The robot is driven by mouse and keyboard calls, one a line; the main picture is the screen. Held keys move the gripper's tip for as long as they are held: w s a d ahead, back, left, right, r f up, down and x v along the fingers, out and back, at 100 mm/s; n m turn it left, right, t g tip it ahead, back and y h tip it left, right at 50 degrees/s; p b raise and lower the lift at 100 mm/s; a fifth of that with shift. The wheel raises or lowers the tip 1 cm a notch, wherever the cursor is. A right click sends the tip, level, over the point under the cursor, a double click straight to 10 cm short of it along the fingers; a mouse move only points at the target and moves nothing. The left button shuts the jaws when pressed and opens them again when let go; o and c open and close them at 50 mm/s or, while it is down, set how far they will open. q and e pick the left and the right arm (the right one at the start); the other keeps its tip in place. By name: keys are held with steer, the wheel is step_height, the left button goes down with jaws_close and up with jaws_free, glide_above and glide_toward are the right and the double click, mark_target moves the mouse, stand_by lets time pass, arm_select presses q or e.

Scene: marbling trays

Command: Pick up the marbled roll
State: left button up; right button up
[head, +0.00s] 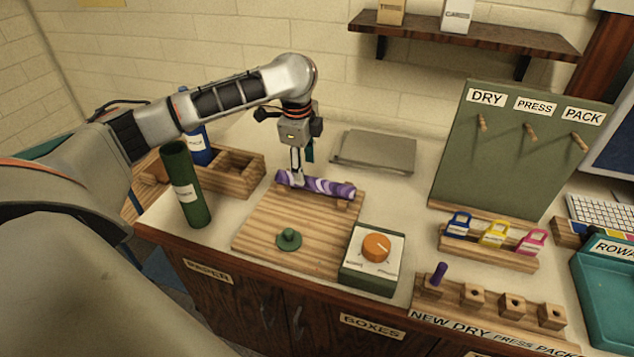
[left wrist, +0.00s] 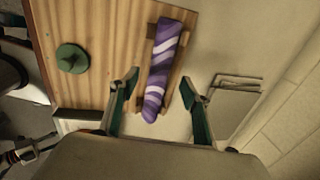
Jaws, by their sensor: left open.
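The marbled roll (head: 322,186) is purple with white swirls and lies across the back of a wooden board (head: 262,232). It also shows in the left wrist view (left wrist: 160,68), resting in a small wooden cradle. My left gripper (head: 297,181) is open and points down over the left part of the roll. In the left wrist view its two green-padded fingers (left wrist: 161,92) stand apart, one on each side of the roll near one end. I cannot tell whether either finger touches it.
A green knob (head: 288,239) stands on the board's front. An orange dial box (head: 373,258) is at its right. A green cylinder (head: 186,185) and a wooden divided box (head: 236,172) are at the left. A grey flat slab (head: 374,151) lies behind, right of the gripper.

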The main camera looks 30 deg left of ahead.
mark_target(310, 179)
arm_select(q)
steer(key=f, duration=0.3)
steer(key=w+d+f, duration=0.1)
steer(key=shift+f, duration=0.7)
steer(key=c, duration=1.2)
